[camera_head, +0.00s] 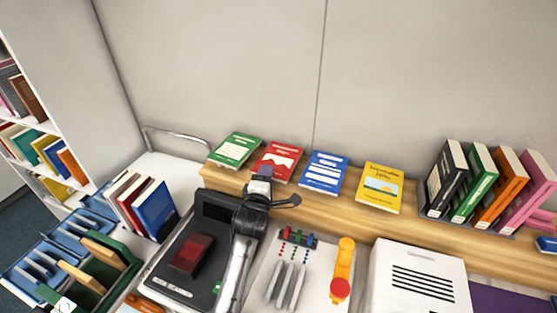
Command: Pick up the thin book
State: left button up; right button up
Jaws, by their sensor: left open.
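Several thin books lie flat in a row on the wooden shelf: green (236,149), red (276,161), blue (325,171) and yellow (380,187). I cannot tell which one the task means. My left gripper (277,189) is open at the shelf's front edge, just in front of the red book. Its upper part overlaps the red book's lower left corner in the picture. I cannot tell whether it touches the book, and no book is seen between the fingers. My right gripper is not in view.
Upright books (446,179) in black, green, orange and pink stand at the shelf's right. Below are a black machine (187,255), a white tray (262,262) of tools with an orange tool (343,265), and a white box (420,282). More upright books (157,208) stand left.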

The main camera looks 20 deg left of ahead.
pick_arm(q)
grip_shut()
dwell(0.3)
jog(key=shift+r, duration=0.1)
